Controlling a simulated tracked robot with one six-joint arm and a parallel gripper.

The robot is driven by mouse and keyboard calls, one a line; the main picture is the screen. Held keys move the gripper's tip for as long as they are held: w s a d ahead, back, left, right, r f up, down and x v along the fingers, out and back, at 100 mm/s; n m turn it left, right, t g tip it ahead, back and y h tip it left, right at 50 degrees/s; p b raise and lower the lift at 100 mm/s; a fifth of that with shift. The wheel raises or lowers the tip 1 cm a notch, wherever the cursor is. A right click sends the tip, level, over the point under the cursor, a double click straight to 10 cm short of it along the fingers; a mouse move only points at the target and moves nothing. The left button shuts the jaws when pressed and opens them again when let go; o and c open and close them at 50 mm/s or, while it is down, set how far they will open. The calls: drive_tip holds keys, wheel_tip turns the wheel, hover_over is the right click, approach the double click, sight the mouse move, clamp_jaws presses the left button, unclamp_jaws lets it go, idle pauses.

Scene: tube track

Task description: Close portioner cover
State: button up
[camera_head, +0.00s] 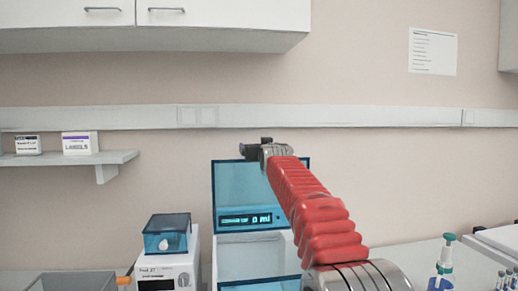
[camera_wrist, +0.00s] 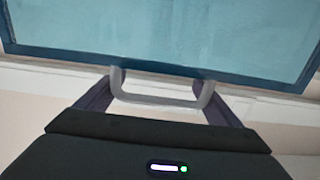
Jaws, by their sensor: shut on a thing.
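The portioner (camera_head: 252,253) is a white box on the counter in the head view, partly hidden by my red arm. Its transparent blue cover (camera_head: 232,185) stands raised and upright, with a display reading 0 ml showing in its area. My gripper (camera_head: 250,152) is at the cover's top edge. In the wrist view the cover (camera_wrist: 160,35) fills the top, with a grey U-shaped handle (camera_wrist: 158,101) on its dark blue rim. My dark fingers reach up at both ends of the handle and are shut on it. The exact finger contact is partly hidden.
A small white device with a blue lid (camera_head: 167,234) stands left of the portioner, beside a grey bin (camera_head: 75,284). A wall shelf (camera_head: 70,160) with two boxes is at left. Cabinets hang above.

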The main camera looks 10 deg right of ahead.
drive_tip(key=c, duration=0.7)
drive_tip(key=shift+a, duration=0.1)
drive_tip(key=shift+c, duration=0.4)
drive_tip(key=shift+s, duration=0.15)
